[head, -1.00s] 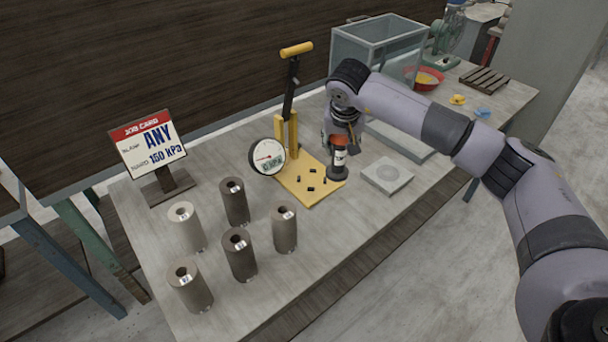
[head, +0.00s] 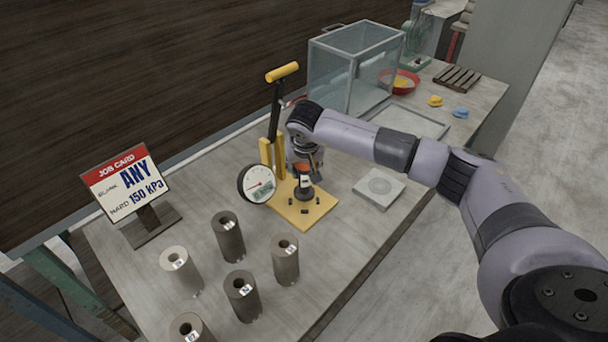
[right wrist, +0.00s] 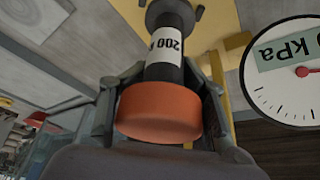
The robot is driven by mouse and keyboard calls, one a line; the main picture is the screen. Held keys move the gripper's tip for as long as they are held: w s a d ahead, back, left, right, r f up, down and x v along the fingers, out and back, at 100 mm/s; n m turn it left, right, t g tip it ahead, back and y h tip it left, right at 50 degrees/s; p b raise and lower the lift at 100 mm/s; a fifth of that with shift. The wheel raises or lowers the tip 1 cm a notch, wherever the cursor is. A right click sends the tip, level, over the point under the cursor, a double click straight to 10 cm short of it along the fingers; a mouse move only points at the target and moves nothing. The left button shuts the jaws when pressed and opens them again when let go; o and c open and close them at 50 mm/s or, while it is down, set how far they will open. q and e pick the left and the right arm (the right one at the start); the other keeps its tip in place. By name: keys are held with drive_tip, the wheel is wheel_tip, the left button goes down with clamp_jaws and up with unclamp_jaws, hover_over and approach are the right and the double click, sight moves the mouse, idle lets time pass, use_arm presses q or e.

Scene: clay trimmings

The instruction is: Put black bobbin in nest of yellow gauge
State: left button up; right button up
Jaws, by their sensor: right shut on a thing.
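The black bobbin (head: 304,193) has an orange-red top and a white label; the label reads "200" in the right wrist view (right wrist: 164,72). My right gripper (head: 304,167) is shut on it around the orange end. The bobbin is upright over the plate of the yellow gauge (head: 322,210), among small black pegs (head: 304,211). I cannot tell whether its lower flange touches the plate. The gauge has a round dial (head: 257,184) and a lever with a yellow handle (head: 282,72). My left gripper is not in view.
Several grey and brown cylinders (head: 228,238) stand in front, left of the gauge. A job card (head: 128,185) reads "ANY" and "150 kPa". A grey pad (head: 379,188) lies right of the gauge. A clear-walled box (head: 335,80) stands behind.

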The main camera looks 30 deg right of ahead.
sight(304, 177)
wheel_tip(304, 177, down, 3)
drive_tip(key=shift+w+a+f+p, duration=0.1)
drive_tip(key=shift+f+p, duration=0.05)
drive_tip(key=shift+p, duration=0.3)
drive_tip(key=shift+f+b, duration=0.2)
drive_tip(key=shift+b, duration=0.1)
drive_tip(key=o, duration=1)
drive_tip(key=shift+c, duration=0.2)
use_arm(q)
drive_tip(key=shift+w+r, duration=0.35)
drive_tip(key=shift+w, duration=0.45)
use_arm(e)
drive_tip(key=o, duration=0.5)
drive_tip(key=shift+o, duration=0.2)
